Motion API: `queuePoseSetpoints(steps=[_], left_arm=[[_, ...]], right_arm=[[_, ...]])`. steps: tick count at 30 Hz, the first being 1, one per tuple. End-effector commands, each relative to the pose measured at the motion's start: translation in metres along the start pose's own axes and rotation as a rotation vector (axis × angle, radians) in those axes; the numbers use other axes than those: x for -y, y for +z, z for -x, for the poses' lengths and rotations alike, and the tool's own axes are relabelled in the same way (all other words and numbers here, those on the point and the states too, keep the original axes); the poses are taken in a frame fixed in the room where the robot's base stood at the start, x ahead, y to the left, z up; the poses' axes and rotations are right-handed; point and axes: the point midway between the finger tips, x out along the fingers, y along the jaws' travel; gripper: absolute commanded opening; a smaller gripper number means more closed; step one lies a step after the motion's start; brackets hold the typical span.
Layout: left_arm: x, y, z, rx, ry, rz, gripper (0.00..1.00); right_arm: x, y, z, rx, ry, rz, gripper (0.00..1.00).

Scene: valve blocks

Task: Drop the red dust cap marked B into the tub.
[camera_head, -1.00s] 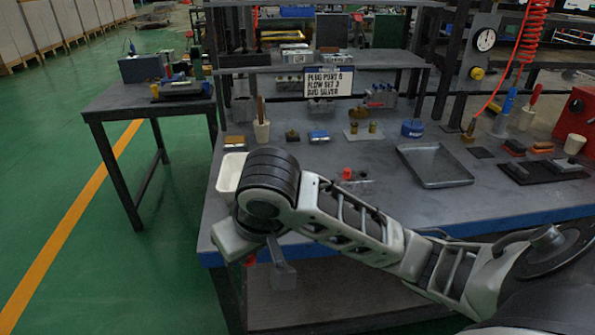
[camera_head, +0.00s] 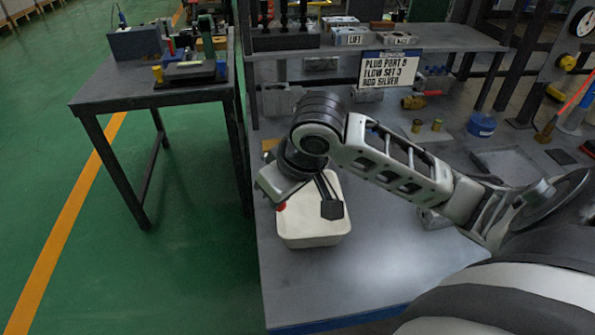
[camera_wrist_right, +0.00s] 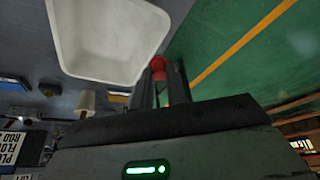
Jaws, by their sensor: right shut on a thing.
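My right arm reaches in from the right in the head view. Its gripper (camera_wrist_right: 163,76) is shut on a red cap (camera_wrist_right: 157,64), and the cap also shows as a small red spot below the wrist in the head view (camera_head: 281,206). No letter on the cap can be read. The white tub (camera_head: 314,240) stands on the bench near its left edge, partly hidden by my wrist. In the head view the cap appears at the tub's left rim. In the right wrist view the cap appears just outside the rim of the tub (camera_wrist_right: 150,28). My left gripper is not in view.
A blue pot (camera_head: 481,125) and small brass parts (camera_head: 438,125) stand to the right. A side table (camera_head: 190,94) stands left across a gap of green floor. The bench front is clear.

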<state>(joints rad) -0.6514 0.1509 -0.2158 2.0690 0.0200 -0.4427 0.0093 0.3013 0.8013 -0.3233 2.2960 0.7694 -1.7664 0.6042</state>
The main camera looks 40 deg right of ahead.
Motion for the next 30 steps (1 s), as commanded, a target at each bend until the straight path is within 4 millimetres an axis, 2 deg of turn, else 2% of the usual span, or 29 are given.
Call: queuePoseSetpoints(steps=[1,6,9,13,17,21,30], left_arm=[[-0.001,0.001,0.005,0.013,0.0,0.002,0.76],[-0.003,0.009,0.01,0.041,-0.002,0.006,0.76],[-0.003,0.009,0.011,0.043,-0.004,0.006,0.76],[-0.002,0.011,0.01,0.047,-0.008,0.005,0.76],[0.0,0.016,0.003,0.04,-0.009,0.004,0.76],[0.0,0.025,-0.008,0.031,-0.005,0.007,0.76],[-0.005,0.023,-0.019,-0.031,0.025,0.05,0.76]], right_arm=[[-0.021,0.003,0.009,0.008,-0.001,0.033,0.0],[-0.063,0.0,0.037,0.003,-0.056,0.16,0.0],[-0.077,-0.006,0.055,0.001,-0.083,0.22,0.0],[-0.084,-0.011,0.068,-0.001,-0.109,0.269,0.0],[-0.085,-0.009,0.063,-0.002,-0.119,0.284,0.0],[-0.085,-0.002,0.045,-0.001,-0.119,0.284,0.0],[-0.085,0.009,0.018,-0.001,-0.119,0.283,0.0]])
